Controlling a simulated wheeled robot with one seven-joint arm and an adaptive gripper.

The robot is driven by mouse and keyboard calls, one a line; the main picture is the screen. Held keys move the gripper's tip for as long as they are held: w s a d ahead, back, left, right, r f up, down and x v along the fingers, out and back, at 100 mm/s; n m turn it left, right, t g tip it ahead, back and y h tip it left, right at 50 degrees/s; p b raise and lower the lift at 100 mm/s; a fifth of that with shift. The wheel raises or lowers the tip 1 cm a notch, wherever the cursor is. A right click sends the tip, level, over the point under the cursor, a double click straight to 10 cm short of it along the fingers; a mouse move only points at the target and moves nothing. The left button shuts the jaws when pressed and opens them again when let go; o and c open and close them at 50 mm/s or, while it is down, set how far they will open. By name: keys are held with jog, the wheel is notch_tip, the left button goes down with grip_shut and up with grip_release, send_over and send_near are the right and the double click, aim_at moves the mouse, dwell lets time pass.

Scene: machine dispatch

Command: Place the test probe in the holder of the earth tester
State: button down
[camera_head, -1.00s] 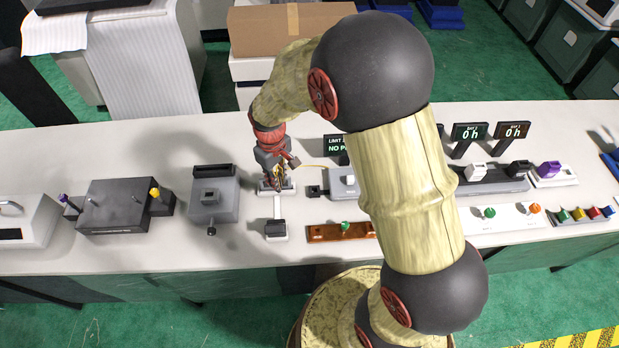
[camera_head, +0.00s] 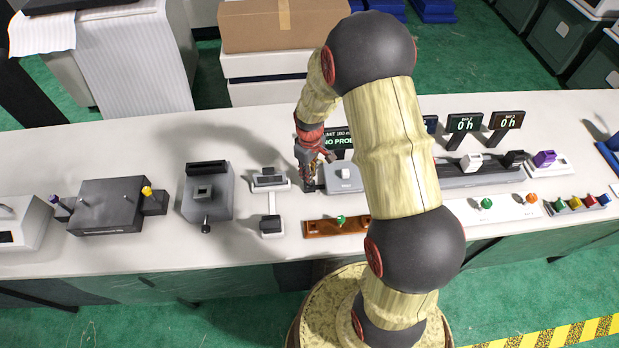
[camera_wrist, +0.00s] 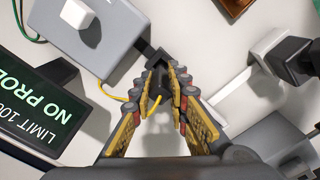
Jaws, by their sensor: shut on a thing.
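The earth tester is a grey box (camera_head: 343,178) with a white knob; in the wrist view (camera_wrist: 112,30) it lies at upper left. Its small dark holder block (camera_wrist: 151,56) sticks out from the box's side. My gripper (camera_head: 309,184) is low over the bench at the left end of the tester. In the wrist view my gripper (camera_wrist: 167,72) is shut on the dark test probe (camera_wrist: 163,88), mostly hidden between the fingers. A yellow cable (camera_wrist: 118,99) runs from the tester to it. The fingertips are right at the holder; I cannot tell whether the probe is inside it.
A dark display (camera_head: 338,140) reading "NO PRO…" stands behind the tester. A white stand with dark blocks (camera_head: 270,205) is to the left. A brown board with a green knob (camera_head: 338,226) lies in front. Bare bench lies between them.

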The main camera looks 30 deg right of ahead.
jog(key=shift+f, duration=1.2)
jog(key=shift+a+f, duration=0.1)
jog(key=shift+f, duration=0.05)
jog(key=c, duration=1.7)
grip_release()
